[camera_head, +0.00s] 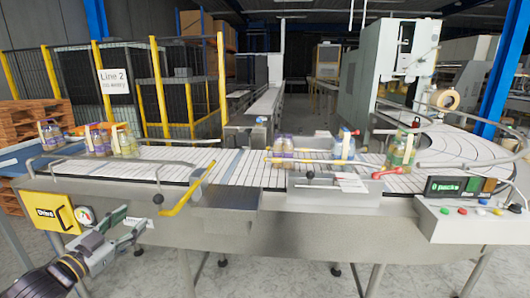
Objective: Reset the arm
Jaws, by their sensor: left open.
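My left gripper (130,222) is in the lower left of the head view, with its arm coming in from the bottom left corner. It is open, and I see nothing between its fingers. It is in front of the conveyor's metal side, just right of the yellow "Drive" box (54,212); whether it touches anything I cannot tell. My right gripper does not show.
The conveyor (235,170) crosses the view and carries bottle packs at its left (125,144), middle (283,149) and right (401,151). Curved guide rails line its edge. A control box (470,218) with a "0 packs" display stands front right.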

